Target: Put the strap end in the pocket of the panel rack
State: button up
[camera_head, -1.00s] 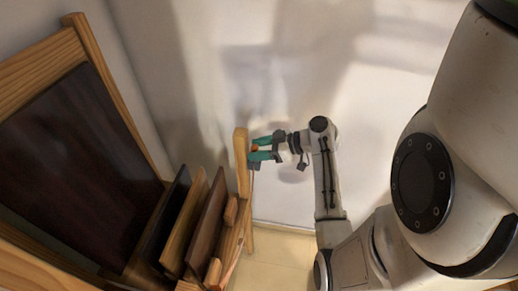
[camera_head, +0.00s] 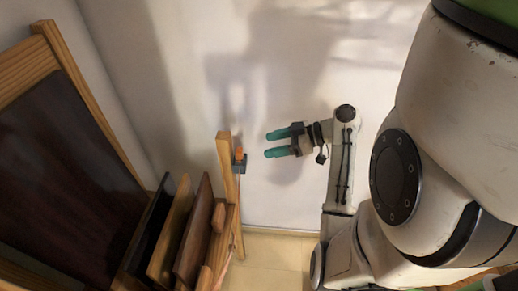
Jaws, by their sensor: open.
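The panel rack is a wooden frame with an upright post (camera_head: 226,165) at its right side. A small dark grey pocket (camera_head: 240,167) is fixed on the right side of that post. The orange strap end (camera_head: 239,154) sits at the pocket, with its top showing above it; how deep it goes cannot be told. A thin strap appears to hang down from there beside the post. My gripper (camera_head: 268,145) is open and empty, with teal fingers pointing left. It is apart from the strap end, a short way to the right.
Several upright panels (camera_head: 190,235) in dark and brown tones stand in the rack left of the post. A large dark panel (camera_head: 60,165) in a wooden frame is at the far left. The pale wall (camera_head: 290,80) lies behind, and the space around my gripper is clear.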

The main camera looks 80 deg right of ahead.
jog(key=w+a+f+g+y, duration=0.1)
jog(key=w+a+f+g, duration=0.15)
jog(key=a, duration=0.25)
jog(key=w+a+f+m+g+y, duration=0.1)
jog(key=w+a+f+g, duration=0.15)
jog(key=a+f, duration=0.2)
jog(key=w+a+f+g+y, duration=0.1)
jog(key=w+a+f, duration=0.2)
jog(key=a, duration=0.3)
jog(key=s+a+f+g+h, duration=0.1)
jog(key=s+a+g+h, duration=0.1)
jog(key=a, duration=0.5)
jog(key=s+a+f+g+h, duration=0.2)
jog(key=s+a+g, duration=0.1)
jog(key=a, duration=0.3)
jog(key=shift+a+g, duration=0.4)
jog(key=shift+g, duration=0.3)
